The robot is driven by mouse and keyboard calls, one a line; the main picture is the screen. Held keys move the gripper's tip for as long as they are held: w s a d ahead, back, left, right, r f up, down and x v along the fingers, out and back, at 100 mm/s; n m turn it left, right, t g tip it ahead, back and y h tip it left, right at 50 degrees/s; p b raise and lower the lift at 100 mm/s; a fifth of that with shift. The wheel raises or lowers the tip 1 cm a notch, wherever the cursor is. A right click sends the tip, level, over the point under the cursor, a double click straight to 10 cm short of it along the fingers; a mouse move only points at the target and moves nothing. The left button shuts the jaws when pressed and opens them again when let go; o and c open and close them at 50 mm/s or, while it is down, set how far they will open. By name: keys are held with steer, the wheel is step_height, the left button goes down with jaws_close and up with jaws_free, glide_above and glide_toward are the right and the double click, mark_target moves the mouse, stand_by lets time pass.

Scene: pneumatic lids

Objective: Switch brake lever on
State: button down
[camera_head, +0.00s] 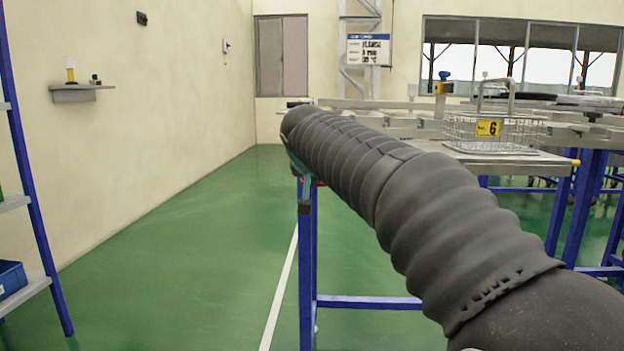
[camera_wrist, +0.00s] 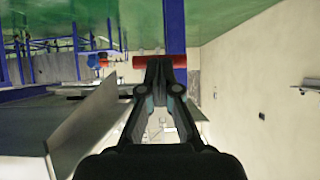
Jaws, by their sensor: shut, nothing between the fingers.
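In the wrist view, which looks upside down, my gripper (camera_wrist: 160,62) is shut and empty. A red bar (camera_wrist: 138,62) lies crosswise at the fingertips, its ends showing on both sides and its middle hidden behind them. I cannot tell whether the fingers touch it. It may be the brake lever's handle, but no lever body or on/off mark can be made out. In the head view my dark sleeved arm reaches forward to the left end of the workbench (camera_head: 520,168) and hides most of what is there.
A wire basket (camera_head: 460,128) with a yellow tag (camera_head: 488,128) stands on the bench at right. Blue bench legs (camera_head: 308,270) stand below my arm. A shelf rack (camera_head: 35,200) is at far left. Green floor is open between rack and bench.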

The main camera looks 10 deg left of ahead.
steer(key=a+v, duration=0.1)
steer(key=v, duration=1.1)
steer(key=shift+s+d+f+p, duration=0.25)
steer(key=shift+s+d+p, duration=0.2)
steer(key=shift+s, duration=0.15)
steer(key=s+d+f+n+g+p, duration=0.1)
steer(key=s+d+f+n+g, duration=0.1)
steer(key=s+f, duration=0.35)
steer(key=s+d+f+n+g, duration=0.2)
steer(key=d+f, duration=0.1)
steer(key=f, duration=0.6)
steer(key=s+d+f+m+p, duration=0.2)
steer(key=s+d+f, duration=0.2)
steer(key=s+d, duration=0.6)
steer(key=s+d+f+m+g+h+p, duration=0.1)
steer(key=s+d+f, duration=0.4)
steer(key=s+d, duration=0.5)
steer(key=shift+m+g+p, duration=0.3)
steer(key=shift+m+p, duration=0.5)
steer(key=shift+p, duration=0.4)
